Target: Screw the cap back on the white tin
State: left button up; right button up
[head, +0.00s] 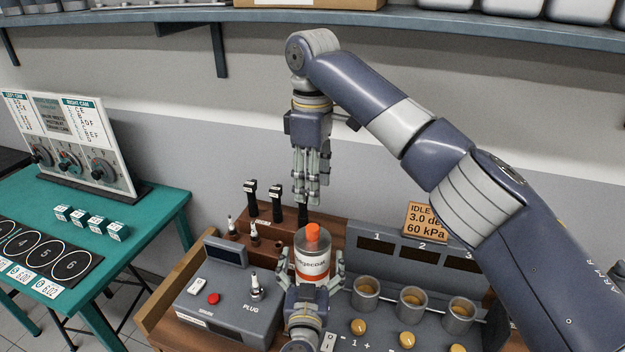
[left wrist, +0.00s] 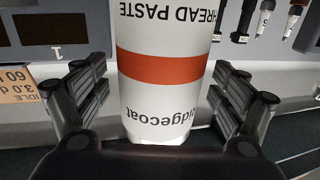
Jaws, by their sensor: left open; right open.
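The white tin (head: 312,266) has an orange band and stands upright near the middle of the bench in the head view. An orange cap (head: 312,232) sits on top of it; I cannot tell how tightly it is seated. My left gripper (head: 316,284) is open, with its fingers on both sides of the tin's lower part. The left wrist view shows the tin (left wrist: 165,65) between the fingers, with a gap visible on each side. My right gripper (head: 312,203) is open and empty, pointing down above the cap and apart from it.
Left of the tin is a grey box (head: 222,298) with a red button and a spark plug. On the right, several metal cups (head: 413,301) stand on a grey numbered unit. Behind are black-topped tools (head: 250,197) in a wooden rack. A teal table (head: 165,207) stands left.

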pick_arm(q)
jog(key=s, duration=1.1)
jog(key=shift+a, duration=0.45)
